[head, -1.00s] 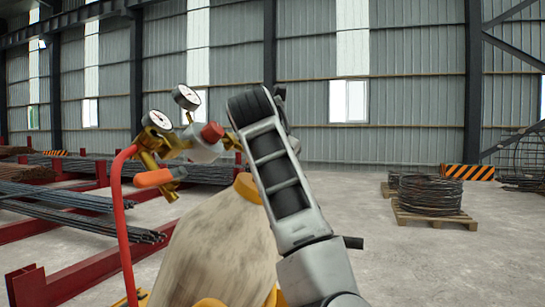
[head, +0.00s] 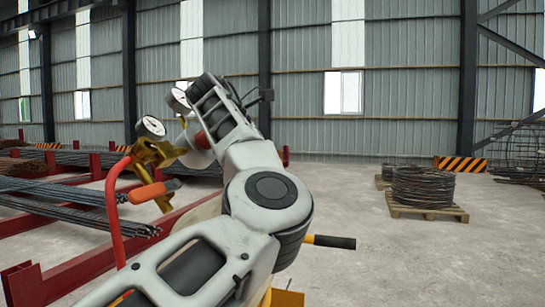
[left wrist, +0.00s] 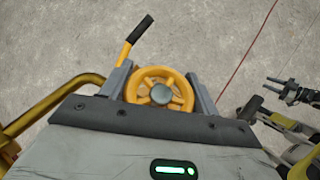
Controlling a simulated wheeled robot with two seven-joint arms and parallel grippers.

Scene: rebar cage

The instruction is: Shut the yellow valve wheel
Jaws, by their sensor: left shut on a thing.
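The yellow valve wheel (left wrist: 160,88) is in the middle of the left wrist view, a spoked ring with a grey hub. My left gripper (left wrist: 160,86) has a grey finger on each side of the wheel and is shut on it. In the head view my left arm covers the wheel and the fingertips. A dark, pronged part at the right edge of the left wrist view looks like my right gripper (left wrist: 283,90).
A brass regulator (head: 150,155) with round gauges and a red hose (head: 113,215) stands close left of my arm. A black-handled lever (left wrist: 139,30) sticks out near the wheel. Rebar racks (head: 80,205) are at left. A wire coil (head: 422,187) lies on a pallet at right.

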